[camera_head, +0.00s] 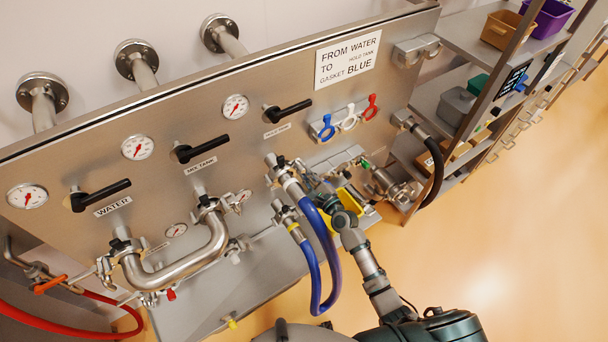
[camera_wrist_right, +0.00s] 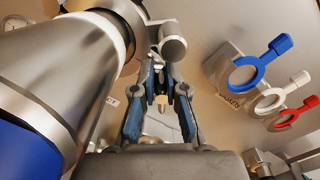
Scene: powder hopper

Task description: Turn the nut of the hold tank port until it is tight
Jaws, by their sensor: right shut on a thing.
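The hold tank port (camera_head: 272,162) is on the steel panel below the black-handled hold tank valve (camera_head: 288,111). A blue hose (camera_head: 333,262) with a steel end fitting (camera_head: 291,184) hangs from the port, and that fitting fills the left of the right wrist view (camera_wrist_right: 70,70). My right gripper (camera_head: 310,182) is just right of the port. In the wrist view its blue-grey fingers (camera_wrist_right: 160,72) close on the nut at the clamp beside a steel cylindrical part (camera_wrist_right: 173,48). The fingers hide most of the nut. My left gripper is not in view.
A rack holds blue (camera_head: 327,128), white (camera_head: 349,119) and red (camera_head: 370,108) gaskets right of the port. A sign (camera_head: 346,60) reads from water to hold tank, gasket blue. Shelves (camera_head: 440,85) are at right.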

